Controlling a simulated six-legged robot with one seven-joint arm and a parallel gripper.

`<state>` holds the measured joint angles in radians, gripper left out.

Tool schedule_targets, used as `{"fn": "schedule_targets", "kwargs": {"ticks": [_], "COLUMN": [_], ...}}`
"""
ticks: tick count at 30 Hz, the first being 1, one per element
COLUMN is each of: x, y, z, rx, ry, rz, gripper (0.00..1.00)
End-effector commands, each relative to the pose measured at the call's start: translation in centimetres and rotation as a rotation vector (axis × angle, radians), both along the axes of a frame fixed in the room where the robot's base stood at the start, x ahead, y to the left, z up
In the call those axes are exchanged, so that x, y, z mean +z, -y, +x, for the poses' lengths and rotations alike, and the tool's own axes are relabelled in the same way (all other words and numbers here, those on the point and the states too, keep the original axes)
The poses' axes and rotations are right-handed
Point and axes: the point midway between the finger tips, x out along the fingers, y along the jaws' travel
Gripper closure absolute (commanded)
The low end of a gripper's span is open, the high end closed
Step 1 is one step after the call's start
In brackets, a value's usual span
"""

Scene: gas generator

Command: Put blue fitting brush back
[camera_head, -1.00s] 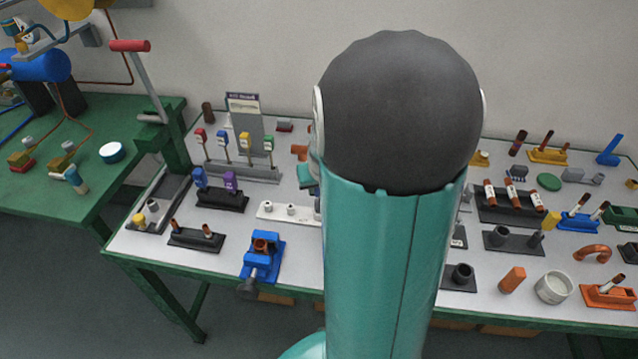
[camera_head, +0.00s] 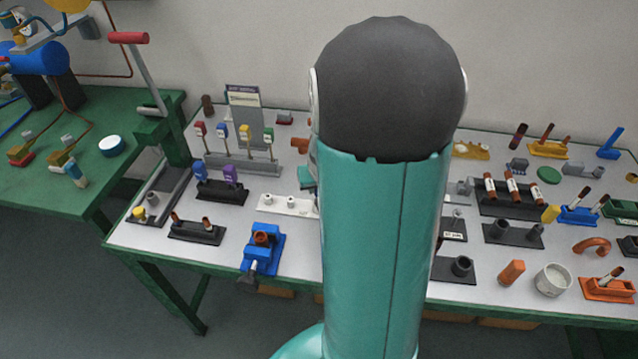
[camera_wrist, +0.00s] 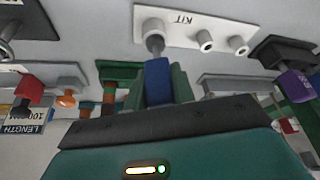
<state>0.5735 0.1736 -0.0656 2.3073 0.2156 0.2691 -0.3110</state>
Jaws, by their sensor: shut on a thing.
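My gripper (camera_wrist: 158,88) shows in the wrist view, its fingers closed on both sides of the blue handle of the fitting brush (camera_wrist: 158,76). The brush's thin grey shaft points to the large left socket of the white block marked KIT (camera_wrist: 192,27). Its end overlaps the socket mouth; I cannot tell how deep it sits. Two smaller sockets to the right look empty. In the camera_head view the left part of the white block (camera_head: 280,203) shows beside my arm.
A dark stand (camera_head: 222,192) with a blue and a purple piece stands left of the block. Behind it is a rack (camera_head: 241,164) with coloured tags. A blue vise (camera_head: 264,250) stands in front. Many small fixtures crowd the table's right side.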

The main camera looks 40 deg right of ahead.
Motion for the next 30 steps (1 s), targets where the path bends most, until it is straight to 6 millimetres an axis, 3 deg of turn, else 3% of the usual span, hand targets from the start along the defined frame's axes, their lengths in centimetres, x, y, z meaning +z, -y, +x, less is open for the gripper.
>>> {"fn": "schedule_targets", "kwargs": {"ticks": [12, 13, 16, 26, 30], "x": [-0.9, -0.9, -0.9, -0.8, 0.3], "y": [0.0, 0.0, 0.0, 0.0, -0.2], "z": [0.0, 0.0, 0.0, -0.1, -0.4], "rx": [-0.001, -0.001, 0.0, 0.0, 0.001], "ry": [0.0, 0.0, 0.0, 0.0, 0.002], "rz": [0.0, 0.0, -0.001, -0.001, -0.003], "gripper": [0.94, 0.69, 0.49, 0.49, 0.49]}}
